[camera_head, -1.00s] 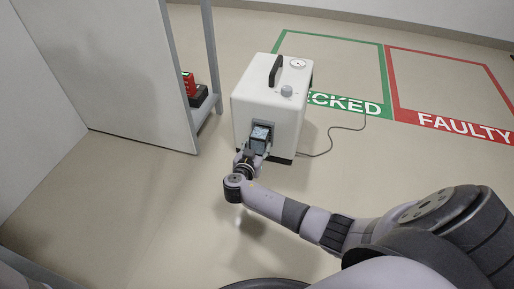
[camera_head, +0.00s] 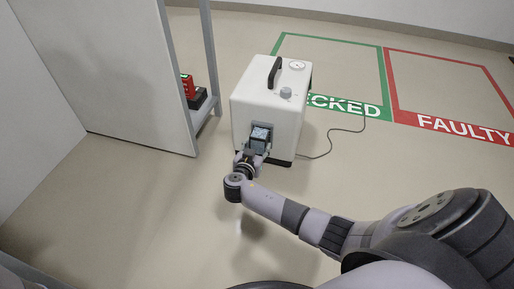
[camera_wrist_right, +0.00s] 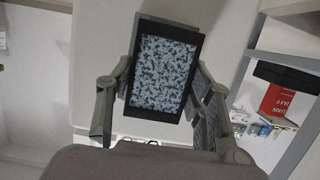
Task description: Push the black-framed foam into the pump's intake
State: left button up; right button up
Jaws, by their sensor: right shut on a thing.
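The pump (camera_head: 268,112) is a white box with a black top handle, a gauge and a grey knob, standing on the floor. My right gripper (camera_head: 257,146) is at its front face, low down. It is shut on the black-framed foam (camera_wrist_right: 166,70), a speckled grey-blue pad in a dark frame, slightly tilted in the right wrist view. In the head view the foam (camera_head: 260,134) sits in front of the dark intake (camera_head: 257,126), which it and the gripper mostly hide. I cannot tell whether the foam is inside the intake. My left gripper is not in view.
A grey shelf unit (camera_head: 209,60) with red and black items (camera_head: 191,90) stands left of the pump. A cable (camera_head: 345,131) lies on the floor to its right. Green (camera_head: 345,104) and red (camera_head: 465,126) floor markings lie behind and right. The floor in front is clear.

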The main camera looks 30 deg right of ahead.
aim_at(257, 146)
jog(key=shift+w+d+b, duration=0.45)
jog(key=shift+w+d, duration=0.15)
jog(key=shift+d, duration=0.1)
dwell(0.8)
jog(key=o, duration=1.4)
jog(key=shift+c, duration=0.2)
jog(key=shift+s+a, duration=0.1)
jog(key=shift+a, duration=0.05)
jog(key=v, duration=0.7)
jog(key=shift+s, duration=0.1)
jog(key=shift+a+r, duration=0.1)
jog(key=shift+a, duration=0.05)
